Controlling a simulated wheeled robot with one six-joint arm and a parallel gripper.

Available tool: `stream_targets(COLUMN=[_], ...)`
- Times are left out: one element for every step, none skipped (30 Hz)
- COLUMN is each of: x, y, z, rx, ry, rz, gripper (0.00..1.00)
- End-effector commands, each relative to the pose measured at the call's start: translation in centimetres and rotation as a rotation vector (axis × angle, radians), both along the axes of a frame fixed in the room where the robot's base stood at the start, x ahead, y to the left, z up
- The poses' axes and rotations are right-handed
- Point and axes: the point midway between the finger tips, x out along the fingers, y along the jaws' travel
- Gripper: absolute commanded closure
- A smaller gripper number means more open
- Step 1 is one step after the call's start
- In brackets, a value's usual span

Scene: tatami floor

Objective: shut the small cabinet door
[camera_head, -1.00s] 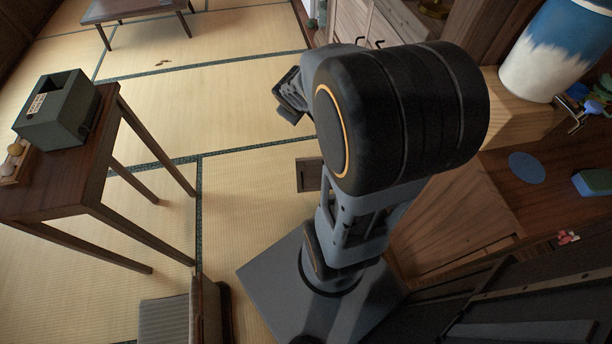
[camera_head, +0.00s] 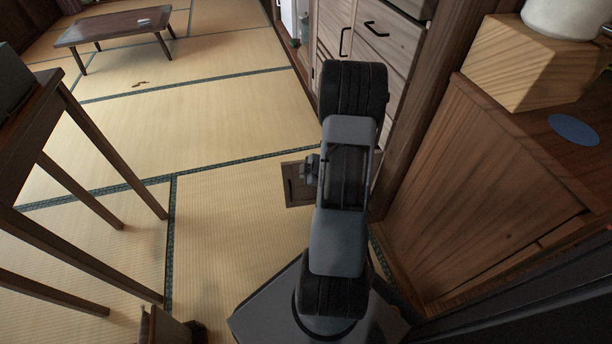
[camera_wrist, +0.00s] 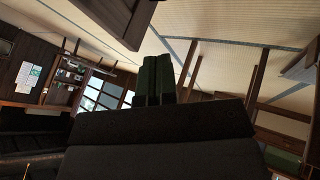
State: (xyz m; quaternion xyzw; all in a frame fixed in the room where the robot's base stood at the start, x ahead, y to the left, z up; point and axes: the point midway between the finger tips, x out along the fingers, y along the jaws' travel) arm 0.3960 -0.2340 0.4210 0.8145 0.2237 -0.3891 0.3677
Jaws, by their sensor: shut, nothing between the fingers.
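A small framed brown wooden panel (camera_head: 295,186), which looks like the small cabinet door standing open, shows low down just left of my arm in the head view. My arm hides its right side and any hinge. The wooden cabinet (camera_head: 390,50) with dark handles stands behind and right of my arm. Part of my gripper (camera_head: 311,170) shows at the left edge of the arm, over or in front of the panel; I cannot tell if they touch. In the wrist view the fingers of my gripper (camera_wrist: 155,78) are together, with nothing between them.
A dark side table (camera_head: 75,110) stands at left and a low table (camera_head: 115,25) at the far left. A wooden cabinet side (camera_head: 480,190) and light wood block (camera_head: 535,60) are close on the right. Open tatami (camera_head: 200,120) lies between.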

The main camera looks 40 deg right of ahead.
Motion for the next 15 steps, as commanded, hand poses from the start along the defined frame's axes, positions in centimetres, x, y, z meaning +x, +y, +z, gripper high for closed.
stream_targets(x=[0.6, 1.0, 1.5, 1.8, 2.2, 2.7, 3.0, 3.3, 3.7, 4.0, 4.3, 4.8, 5.2, 5.5, 5.9], y=[0.1, 0.2, 0.3, 0.3, 0.3, 0.4, 0.4, 0.5, 0.5, 0.6, 0.6, 0.3, 0.0, -0.2, -0.4], z=[-1.5, -2.0, -2.6, -3.1, -3.6, -4.1, -4.6, -5.0, -5.5, -5.9, -6.3, -6.1, -5.9, -5.8, -5.8], rx=[0.0, 0.0, 0.0, 0.001, 0.0, -0.001, -0.001, -0.001, -0.001, -0.001, -0.001, -0.002, -0.002, -0.003, -0.003], ry=[0.0, 0.0, 0.001, 0.0, 0.0, 0.001, 0.001, 0.001, 0.001, 0.001, 0.001, -0.001, -0.002, -0.003, -0.002], rz=[0.002, 0.002, 0.003, 0.002, 0.002, 0.002, 0.002, 0.002, 0.002, 0.002, 0.0, 0.0, 0.0, 0.001, 0.0], gripper=[1.0, 1.0, 1.0, 1.0, 1.0, 1.0, 1.0, 1.0, 1.0, 1.0, 1.0, 1.0, 1.0, 1.0, 1.0])
